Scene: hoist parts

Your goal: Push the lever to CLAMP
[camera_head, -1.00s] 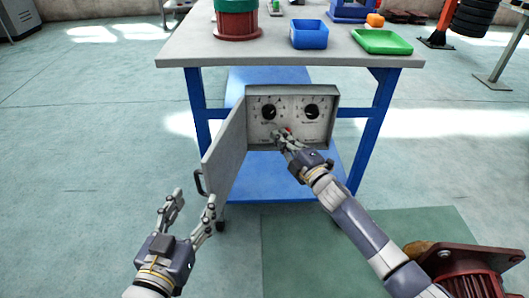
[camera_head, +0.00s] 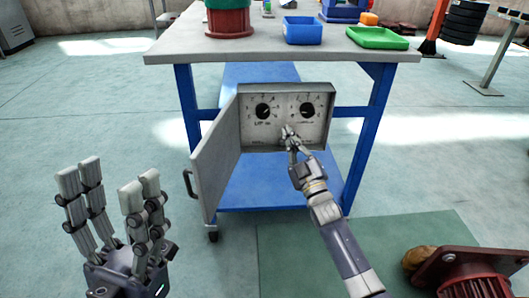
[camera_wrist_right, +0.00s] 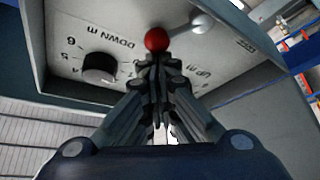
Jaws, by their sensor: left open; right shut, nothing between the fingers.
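The control box (camera_head: 280,142) hangs under the table with its door (camera_head: 214,160) swung open to the left. Two black dials (camera_head: 263,111) sit on its panel. The lever shows in the right wrist view as a red ball knob (camera_wrist_right: 157,39) on a metal arm from a round pivot (camera_wrist_right: 202,22). My right gripper (camera_head: 288,131) is shut and empty in front of the lower panel. In the right wrist view its fingertips (camera_wrist_right: 160,60) are right at the red knob; I cannot tell whether they touch. The CLAMP marking is not readable. My left gripper (camera_head: 106,186) is open and empty, left of the door.
The table (camera_head: 270,46) carries a blue bin (camera_head: 304,31), a green tray (camera_head: 377,38) and a green and red round part (camera_head: 229,18). A blue lower shelf (camera_head: 262,186) lies below the box. A reddish-brown machine (camera_head: 468,272) stands at lower right.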

